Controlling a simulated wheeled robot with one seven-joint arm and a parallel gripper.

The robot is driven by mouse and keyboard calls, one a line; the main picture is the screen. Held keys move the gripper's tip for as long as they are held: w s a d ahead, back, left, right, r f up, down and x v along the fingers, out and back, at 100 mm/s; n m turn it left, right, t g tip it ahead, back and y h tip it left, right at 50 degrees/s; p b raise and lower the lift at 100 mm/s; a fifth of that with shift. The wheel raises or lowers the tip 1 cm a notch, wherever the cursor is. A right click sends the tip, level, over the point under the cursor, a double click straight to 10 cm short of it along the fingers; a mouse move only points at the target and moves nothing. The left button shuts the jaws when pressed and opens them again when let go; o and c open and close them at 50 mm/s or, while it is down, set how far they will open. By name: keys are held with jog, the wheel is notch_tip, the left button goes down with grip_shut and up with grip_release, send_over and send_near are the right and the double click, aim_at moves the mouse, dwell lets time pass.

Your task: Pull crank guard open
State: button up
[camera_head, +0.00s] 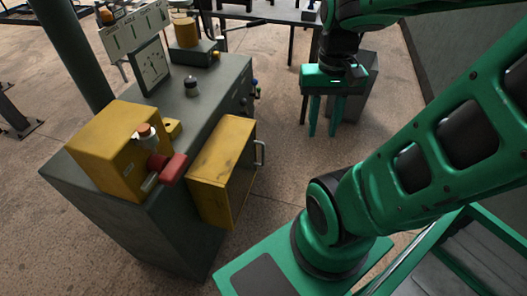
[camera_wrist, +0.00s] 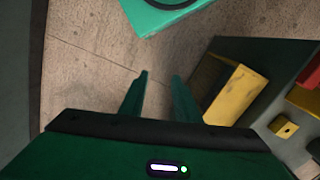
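The likely crank guard is a yellow box-shaped cover (camera_head: 222,168) with a pale bar handle (camera_head: 260,152). It juts from the right side of the dark grey cabinet (camera_head: 150,235). I cannot tell how far it stands open. In the wrist view, the yellow cover (camera_wrist: 236,92) is right of the fingers, its handle not clear. My gripper (camera_head: 324,132) hangs with fingers down, to the right of the cover and apart from it. Its two green fingers also show in the wrist view (camera_wrist: 160,76), spread with nothing between them.
A yellow housing with a red grip (camera_head: 172,168) sits on the cabinet top, with a gauge panel (camera_head: 152,66) behind. A grey box (camera_head: 362,92) stands behind my gripper. Bare floor (camera_head: 285,160) lies between the cover and my gripper.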

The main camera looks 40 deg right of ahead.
jog(key=w+d+f+m+g, duration=0.1)
jog(key=w+d+f+m, duration=0.1)
jog(key=w+d+f, duration=0.15)
jog(key=m+t+y, duration=1.3)
jog(key=m+y, duration=0.1)
jog(key=m, duration=0.3)
send_near(263, 152)
jog(key=shift+h, duration=0.3)
jog(key=x, duration=1)
jog(key=shift+w+d+f, duration=0.15)
jog(key=shift+w+d, duration=0.05)
jog(key=shift+w, duration=0.05)
